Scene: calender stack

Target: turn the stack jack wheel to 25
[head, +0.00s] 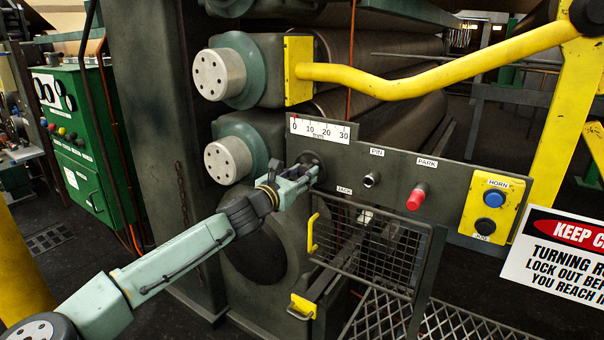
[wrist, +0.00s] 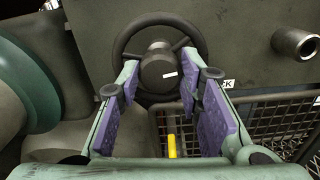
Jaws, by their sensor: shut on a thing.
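The dark jack wheel (wrist: 122,42) fills the upper middle of the wrist view, with spokes and a round hub carrying a small white tag. In the head view the wheel (head: 311,158) is mostly hidden behind my gripper (head: 308,174). My gripper (wrist: 162,82) has its purple-padded fingers on either side of the hub and is shut on the wheel; the exact contact is hard to see. The white scale (head: 320,130) above the wheel is marked 0, 10, 20 and 30 mm. Its red pointer (head: 294,120) stands at about 0.
Right of the wheel are the PIN knob (head: 372,180), the red PARK handle (head: 417,196) and a yellow HORN box (head: 491,206). A mesh guard (head: 375,250) with a yellow handle (head: 312,233) hangs below. A yellow rail (head: 430,80) crosses above. Large rollers stand behind.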

